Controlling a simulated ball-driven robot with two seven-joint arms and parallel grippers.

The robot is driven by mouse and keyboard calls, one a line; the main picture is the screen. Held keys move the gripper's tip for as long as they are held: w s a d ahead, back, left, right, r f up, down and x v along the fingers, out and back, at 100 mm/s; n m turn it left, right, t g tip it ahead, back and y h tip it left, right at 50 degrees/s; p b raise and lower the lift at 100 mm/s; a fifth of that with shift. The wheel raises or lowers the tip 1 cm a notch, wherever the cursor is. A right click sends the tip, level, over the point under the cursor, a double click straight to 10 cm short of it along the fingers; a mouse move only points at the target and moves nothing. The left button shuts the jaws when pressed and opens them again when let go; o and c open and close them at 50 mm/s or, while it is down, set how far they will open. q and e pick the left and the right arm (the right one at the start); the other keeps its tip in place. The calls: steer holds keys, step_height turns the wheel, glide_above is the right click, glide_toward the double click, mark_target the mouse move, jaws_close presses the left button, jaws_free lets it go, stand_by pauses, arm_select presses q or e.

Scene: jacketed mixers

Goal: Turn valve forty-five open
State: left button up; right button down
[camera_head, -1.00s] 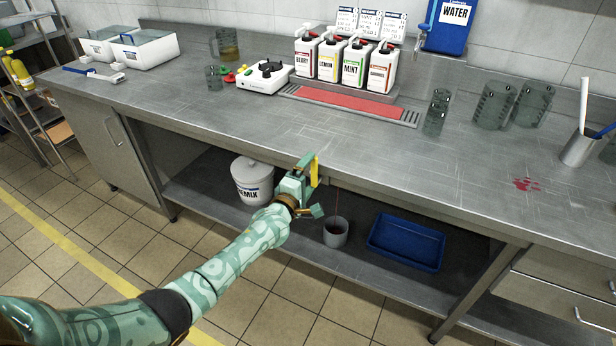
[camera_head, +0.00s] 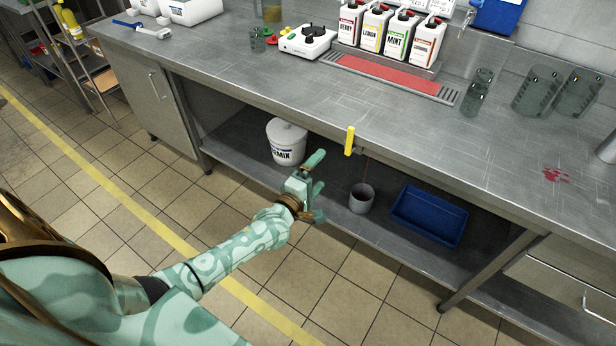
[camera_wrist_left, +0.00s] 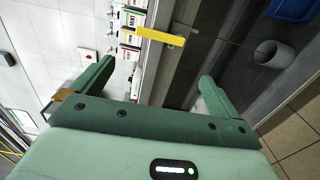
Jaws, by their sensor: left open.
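The valve shows as a yellow handle (camera_head: 350,141) at the front edge of the steel counter, pointing downward in the head view. It also shows in the wrist view (camera_wrist_left: 160,36), lying across the picture beyond my fingers. A thin red line runs down beside it toward a grey cup (camera_head: 361,199) on the lower shelf. My left gripper (camera_head: 319,187) is open and empty, in front of the counter, left of and below the handle and apart from it. In the wrist view its spread fingers (camera_wrist_left: 156,75) face the handle. My right gripper is not in view.
On the lower shelf are a white mix bucket (camera_head: 286,142) and a blue tray (camera_head: 429,216). The counter (camera_head: 300,95) holds syrup jugs (camera_head: 390,32), a red drip mat (camera_head: 393,75) and glass jugs (camera_head: 538,92). The tiled floor before the counter is clear.

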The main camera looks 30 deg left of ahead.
arm_select(q)
steer(key=s, duration=0.3)
steer(key=shift+s, duration=0.15)
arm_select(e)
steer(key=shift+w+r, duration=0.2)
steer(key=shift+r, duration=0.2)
arm_select(q)
steer(key=s+f+m+g+p, duration=0.7)
steer(key=s+f+m+g, duration=0.2)
steer(key=s+f+m, duration=0.8)
steer(key=s+d+f+m+g+p, duration=0.1)
steer(key=s+g+p, duration=0.3)
steer(key=s, duration=1.2)
steer(key=s+d+m+g+p, duration=0.2)
steer(key=s+p, duration=0.4)
steer(key=s, duration=1.1)
steer(key=shift+f+m+g+y+p, duration=0.35)
steer(key=shift+m+g, duration=0.45)
steer(key=shift+g, duration=0.2)
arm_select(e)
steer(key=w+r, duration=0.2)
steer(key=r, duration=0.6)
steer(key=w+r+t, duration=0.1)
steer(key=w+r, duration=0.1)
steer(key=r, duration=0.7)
